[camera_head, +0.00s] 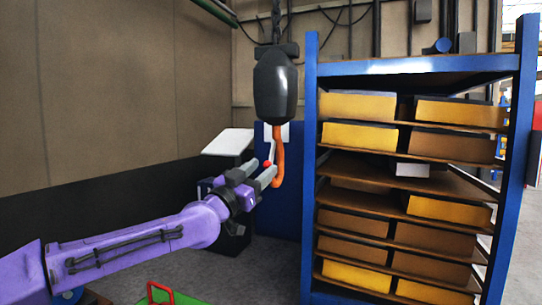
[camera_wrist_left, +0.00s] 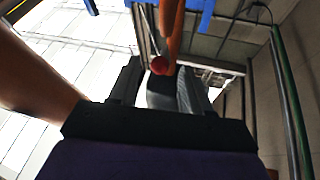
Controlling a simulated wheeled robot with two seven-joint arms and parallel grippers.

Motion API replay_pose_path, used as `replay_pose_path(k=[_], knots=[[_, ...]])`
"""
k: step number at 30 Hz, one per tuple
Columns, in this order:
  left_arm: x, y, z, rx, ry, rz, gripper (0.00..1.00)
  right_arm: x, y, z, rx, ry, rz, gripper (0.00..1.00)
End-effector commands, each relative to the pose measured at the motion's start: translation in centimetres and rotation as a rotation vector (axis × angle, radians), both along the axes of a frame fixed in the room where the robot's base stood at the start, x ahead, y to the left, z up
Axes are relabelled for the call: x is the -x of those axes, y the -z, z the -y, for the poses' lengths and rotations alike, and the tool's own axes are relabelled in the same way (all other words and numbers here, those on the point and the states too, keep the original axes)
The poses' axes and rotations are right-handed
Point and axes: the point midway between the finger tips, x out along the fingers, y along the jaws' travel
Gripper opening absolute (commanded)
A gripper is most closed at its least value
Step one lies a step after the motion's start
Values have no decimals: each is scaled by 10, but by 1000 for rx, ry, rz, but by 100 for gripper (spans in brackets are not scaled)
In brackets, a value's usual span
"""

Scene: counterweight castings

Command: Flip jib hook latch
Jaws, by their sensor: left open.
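An orange jib hook (camera_head: 280,158) hangs under a dark hook block (camera_head: 275,85), left of the shelf rack. A small red knob (camera_head: 267,163) shows at the hook's left side, with a thin pale bar above it; this looks like the latch. My left gripper (camera_head: 262,173) reaches in from the left, open, its fingertips at the knob. In the left wrist view the red knob (camera_wrist_left: 160,65) appears at the far end of the gap between the open fingers (camera_wrist_left: 158,82), with the orange hook (camera_wrist_left: 170,28) just beyond. I cannot tell whether a finger touches the knob. My right gripper is not in view.
A blue-framed rack (camera_head: 310,200) with yellow and brown boxes stands close on the right of the hook. A chain (camera_head: 276,22) holds the block from above. A pale slanted panel (camera_head: 228,142) stands behind my arm. Green surface with a red handle (camera_head: 160,292) lies below.

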Motion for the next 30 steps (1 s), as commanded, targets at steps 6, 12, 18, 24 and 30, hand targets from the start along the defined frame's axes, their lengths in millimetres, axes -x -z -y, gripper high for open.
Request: replay_pose_path(k=[6,12,18,24,30], knots=[[-32,-18,22,0,1,-4,48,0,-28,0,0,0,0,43],[-40,-18,28,2,2,-4,48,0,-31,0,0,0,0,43],[-40,-18,28,2,2,-4,45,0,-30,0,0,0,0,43],[-40,-18,28,1,3,-3,0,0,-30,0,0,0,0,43],[-40,-17,29,-2,4,-3,0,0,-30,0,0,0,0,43]])
